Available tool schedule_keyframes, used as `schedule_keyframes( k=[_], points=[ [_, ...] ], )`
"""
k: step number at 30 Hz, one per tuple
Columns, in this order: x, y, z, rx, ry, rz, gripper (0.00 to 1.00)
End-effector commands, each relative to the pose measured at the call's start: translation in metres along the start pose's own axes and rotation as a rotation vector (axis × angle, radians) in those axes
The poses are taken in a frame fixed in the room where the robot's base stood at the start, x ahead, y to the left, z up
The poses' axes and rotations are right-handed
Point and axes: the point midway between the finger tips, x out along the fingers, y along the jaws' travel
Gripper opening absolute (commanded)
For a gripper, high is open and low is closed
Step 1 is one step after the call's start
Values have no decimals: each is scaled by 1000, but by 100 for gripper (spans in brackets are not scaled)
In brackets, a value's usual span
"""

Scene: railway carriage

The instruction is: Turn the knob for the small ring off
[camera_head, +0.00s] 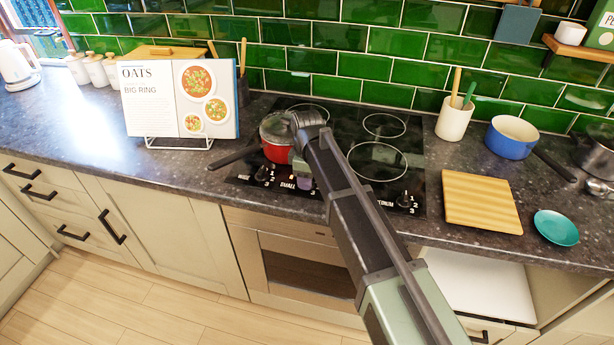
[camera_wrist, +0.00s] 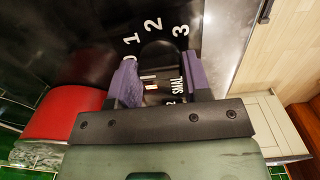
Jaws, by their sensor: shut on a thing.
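The dark small-ring knob (camera_wrist: 158,52) sits between my gripper's purple fingers in the wrist view, partly hidden by them. The white numbers 0, 1, 2, 3 curve around it, and the label SMALL (camera_wrist: 175,84) shows close by. My gripper (camera_wrist: 161,78) is shut on this knob. The knob's exact pointer direction is hard to tell. In the head view my gripper (camera_head: 303,183) reaches down to the front edge of the black hob (camera_head: 340,112), and my arm hides the knob there.
A red pot (camera_head: 276,152) with its handle to the left stands on the hob just behind and left of my gripper. Other knobs sit left (camera_head: 263,174) and right (camera_head: 404,200). A recipe book (camera_head: 155,95) reads OATS, BIG RING. A wooden board (camera_head: 480,200) lies right.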

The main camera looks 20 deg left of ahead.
Motion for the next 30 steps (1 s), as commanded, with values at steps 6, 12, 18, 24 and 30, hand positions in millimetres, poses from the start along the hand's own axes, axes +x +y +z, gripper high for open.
schedule_keyframes(
  k=[6, 12, 18, 24, 30],
  points=[
    [0, -1, 1, -13, -2, -2, 21],
    [0, -1, 1, -12, -2, -2, 21],
    [0, -1, 0, -11, -1, -1, 69],
    [0, 0, 0, -11, -1, -1, 70],
    [-12, 0, 0, -10, 0, 0, 70]
  ],
)
